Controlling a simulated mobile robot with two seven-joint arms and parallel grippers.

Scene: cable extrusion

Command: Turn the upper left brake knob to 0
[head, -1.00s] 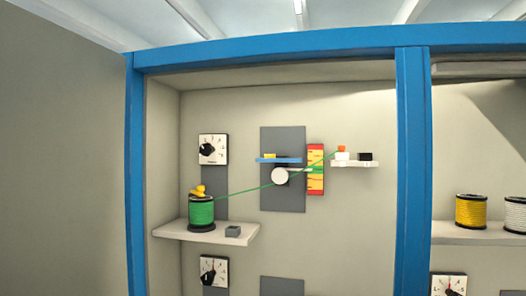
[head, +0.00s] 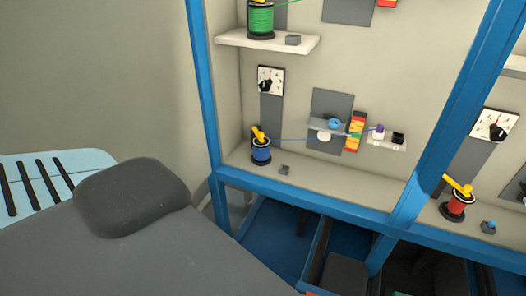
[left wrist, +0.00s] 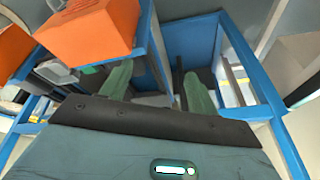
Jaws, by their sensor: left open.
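The upper left brake knob is out of the head view, above its top edge. The green spool (head: 260,18) that stands below it shows on the upper shelf at the top. The lower left knob (head: 270,80), a black dial on a white plate, is in view on the back wall. My left gripper (left wrist: 158,88) shows in the left wrist view with two green fingers apart and nothing between them. It points toward a blue frame, away from any visible knob. My right gripper is in neither view.
A blue cabinet post (head: 207,90) bounds the bay on the left. A white shelf (head: 300,45) juts out under the green spool. A blue spool (head: 261,150) stands lower down. Orange boxes (left wrist: 90,32) fill the wrist view's upper left.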

